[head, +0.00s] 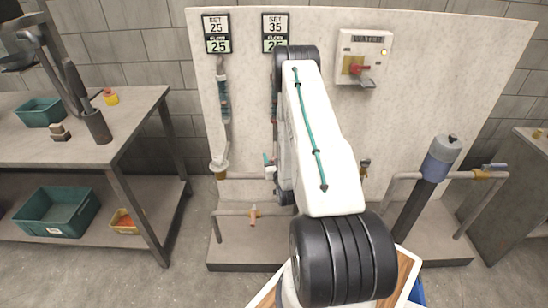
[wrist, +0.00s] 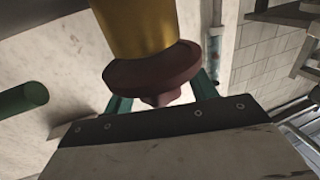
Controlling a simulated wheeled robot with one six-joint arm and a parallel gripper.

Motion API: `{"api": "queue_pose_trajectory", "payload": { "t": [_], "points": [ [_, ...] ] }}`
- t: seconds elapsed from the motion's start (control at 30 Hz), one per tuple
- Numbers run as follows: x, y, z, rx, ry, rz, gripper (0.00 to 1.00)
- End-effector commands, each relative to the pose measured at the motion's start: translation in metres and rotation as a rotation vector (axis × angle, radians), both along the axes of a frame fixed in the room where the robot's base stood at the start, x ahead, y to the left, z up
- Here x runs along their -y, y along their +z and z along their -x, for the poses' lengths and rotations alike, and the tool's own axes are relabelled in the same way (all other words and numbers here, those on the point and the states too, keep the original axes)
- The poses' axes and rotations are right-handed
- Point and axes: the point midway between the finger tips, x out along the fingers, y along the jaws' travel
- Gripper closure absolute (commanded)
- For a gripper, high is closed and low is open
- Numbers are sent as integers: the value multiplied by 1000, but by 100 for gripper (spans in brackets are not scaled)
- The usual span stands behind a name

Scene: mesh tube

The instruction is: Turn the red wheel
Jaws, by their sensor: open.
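The red wheel (wrist: 150,74) shows in the wrist view, dark red, on the end of a yellow valve body (wrist: 135,28). My gripper (wrist: 163,88) is open, with one teal finger low to the left of the wheel and the other along its right side. The wheel lies between the fingers; I cannot tell whether they touch it. I cannot make out the wheel there; my arm covers that area.
A pale panel (head: 420,100) stands behind the pipes. It carries two signs (head: 217,34) and a switch box (head: 363,58). A grey-blue cylinder (head: 441,158) stands to the right. A workbench (head: 60,150) with bins is at left. In the wrist view a green cylinder (wrist: 22,98) is at left.

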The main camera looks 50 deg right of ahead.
Motion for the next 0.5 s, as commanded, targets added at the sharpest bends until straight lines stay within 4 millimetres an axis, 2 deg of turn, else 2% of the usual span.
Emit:
{"api": "queue_pose_trajectory", "payload": {
  "t": [0.33,0.5],
  "points": [
    [3,0,-5,-1,0,-1,43],
    [3,0,-5,-1,0,-1,88]
  ]
}}
